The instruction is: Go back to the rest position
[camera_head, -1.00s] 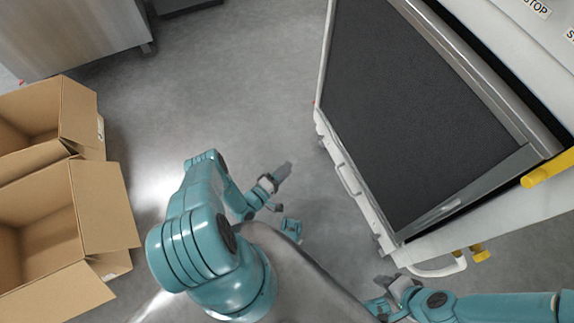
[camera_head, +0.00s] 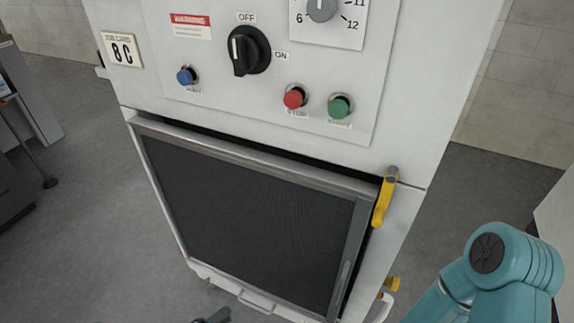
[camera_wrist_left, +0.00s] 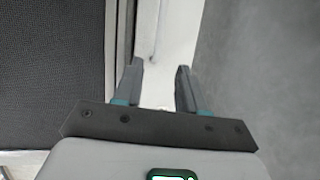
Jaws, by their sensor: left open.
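My left gripper (camera_head: 213,316) shows only as a dark tip at the bottom edge of the head view, in front of the washer's lower edge. In the left wrist view its two grey fingers (camera_wrist_left: 158,68) stand apart with nothing between them. A white edge of the washer (camera_wrist_left: 155,40) lies beyond them, beside a dark panel. My right arm (camera_head: 500,265) shows at the lower right of the head view, and its gripper is out of the picture.
The white washer (camera_head: 150,85) fills the middle, with its dark door panel (camera_head: 250,225), a black knob (camera_head: 248,50), red (camera_head: 294,97) and green (camera_head: 340,106) buttons, and a yellow handle (camera_head: 384,200) sticking out at right. Grey floor (camera_head: 80,210) is free at left.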

